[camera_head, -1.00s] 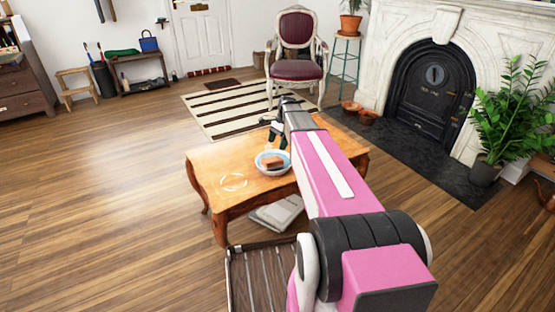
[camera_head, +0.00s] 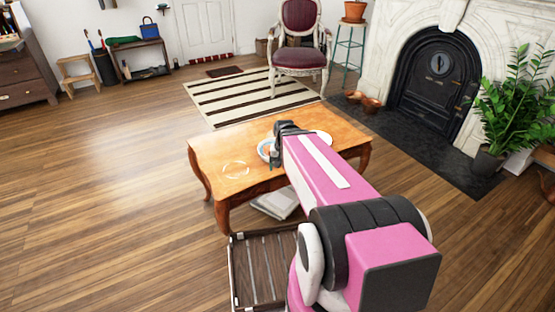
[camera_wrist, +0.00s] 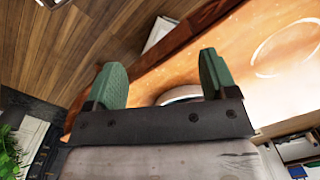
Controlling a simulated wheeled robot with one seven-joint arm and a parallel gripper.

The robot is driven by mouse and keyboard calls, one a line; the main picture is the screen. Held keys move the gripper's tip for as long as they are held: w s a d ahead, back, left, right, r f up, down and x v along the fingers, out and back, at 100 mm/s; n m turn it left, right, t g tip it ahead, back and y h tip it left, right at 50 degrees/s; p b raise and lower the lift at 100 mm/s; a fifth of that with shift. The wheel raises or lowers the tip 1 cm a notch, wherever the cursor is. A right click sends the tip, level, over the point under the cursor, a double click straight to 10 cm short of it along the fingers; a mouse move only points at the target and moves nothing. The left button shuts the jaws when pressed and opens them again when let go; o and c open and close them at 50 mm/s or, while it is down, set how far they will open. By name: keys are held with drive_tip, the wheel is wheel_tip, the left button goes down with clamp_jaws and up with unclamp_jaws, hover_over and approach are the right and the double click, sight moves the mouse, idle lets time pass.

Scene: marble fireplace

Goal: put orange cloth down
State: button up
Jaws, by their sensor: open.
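My gripper (camera_head: 276,160) is over the wooden coffee table (camera_head: 222,157), near a white and blue bowl (camera_head: 263,149), which my arm partly hides. In the wrist view, the two green fingers of my gripper (camera_wrist: 163,72) are spread apart with nothing between their tips. The bowl's rim (camera_wrist: 180,92) shows just beyond the gripper body. I cannot make out an orange cloth in either view now. A brown-orange block lay in the bowl in the earlier frame; it is hidden now.
A white plate (camera_head: 323,137) lies at the table's back right. A pale ring (camera_head: 235,169) marks the table's left part, which is otherwise clear. White books or papers (camera_head: 276,203) lie beneath. A red chair (camera_head: 299,53) stands behind on a striped rug (camera_head: 235,98).

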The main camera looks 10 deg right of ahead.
drive_tip(key=w+m, duration=0.2)
drive_tip(key=w, duration=0.2)
drive_tip(key=w+d+r+m+y, duration=0.1)
drive_tip(key=w+m, duration=0.1)
drive_tip(key=w, duration=0.2)
drive_tip(key=w+r+m+g, duration=0.1)
drive_tip(key=w+m, duration=0.1)
drive_tip(key=w, duration=0.2)
drive_tip(key=shift+d+y, duration=0.3)
drive_tip(key=shift+y, duration=0.1)
drive_tip(key=w+r+m, duration=0.1)
drive_tip(key=w+m, duration=0.1)
drive_tip(key=w+d+r+m+y, duration=0.1)
drive_tip(key=w+m, duration=0.1)
drive_tip(key=w, duration=0.1)
drive_tip(key=w+r+m+g, duration=0.1)
drive_tip(key=w, duration=0.1)
drive_tip(key=shift+w+d+r+m, duration=0.2)
drive_tip(key=shift+d+r+m, duration=0.1)
drive_tip(key=shift+m, duration=0.1)
drive_tip(key=x, duration=0.5)
drive_tip(key=shift+s, duration=0.15)
drive_tip(key=shift+x, duration=2.85)
drive_tip(key=c, duration=0.7)
drive_tip(key=shift+r, duration=0.1)
drive_tip(key=shift+c, duration=0.2)
